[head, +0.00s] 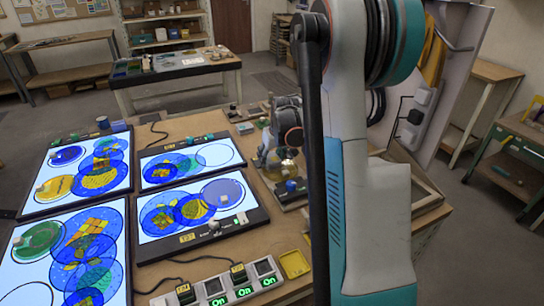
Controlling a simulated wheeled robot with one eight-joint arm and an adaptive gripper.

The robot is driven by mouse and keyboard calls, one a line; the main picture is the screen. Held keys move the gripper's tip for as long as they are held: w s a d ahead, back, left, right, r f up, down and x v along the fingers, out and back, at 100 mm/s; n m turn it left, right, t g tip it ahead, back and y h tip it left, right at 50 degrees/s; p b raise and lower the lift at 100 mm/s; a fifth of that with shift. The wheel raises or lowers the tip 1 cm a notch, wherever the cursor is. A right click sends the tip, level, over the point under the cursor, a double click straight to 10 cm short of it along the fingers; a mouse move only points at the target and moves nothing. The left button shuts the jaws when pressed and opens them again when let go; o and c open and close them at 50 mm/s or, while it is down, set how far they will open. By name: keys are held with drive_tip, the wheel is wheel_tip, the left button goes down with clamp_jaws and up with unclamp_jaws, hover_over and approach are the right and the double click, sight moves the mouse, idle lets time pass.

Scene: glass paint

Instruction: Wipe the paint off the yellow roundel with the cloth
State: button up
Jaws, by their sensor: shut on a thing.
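My gripper (279,158) is at the right part of the bench, partly hidden beside my own arm. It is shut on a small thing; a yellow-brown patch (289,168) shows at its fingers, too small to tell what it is. A yellow roundel (52,190) with a small pale knob lies on the upper left light panel, well left of my gripper. I cannot make out paint on it. I cannot pick out the cloth for sure.
Lit panels (125,140) with blue and yellow glass discs cover the bench's left and middle. A green roundel (32,245) lies near left. A blue-capped jar (291,186) stands just below my gripper. A switch strip (228,287) and yellow tray (295,263) are in front.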

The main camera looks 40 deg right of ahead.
drive_tip(key=shift+s+d, duration=0.2)
drive_tip(key=shift+d, duration=0.45)
drive_tip(key=shift+s+d, duration=0.25)
drive_tip(key=shift+d, duration=0.45)
drive_tip(key=shift+s+d, duration=0.2)
drive_tip(key=shift+d, duration=0.45)
drive_tip(key=shift+r, duration=0.1)
drive_tip(key=shift+r+p, duration=1.65)
drive_tip(key=shift+r, duration=0.85)
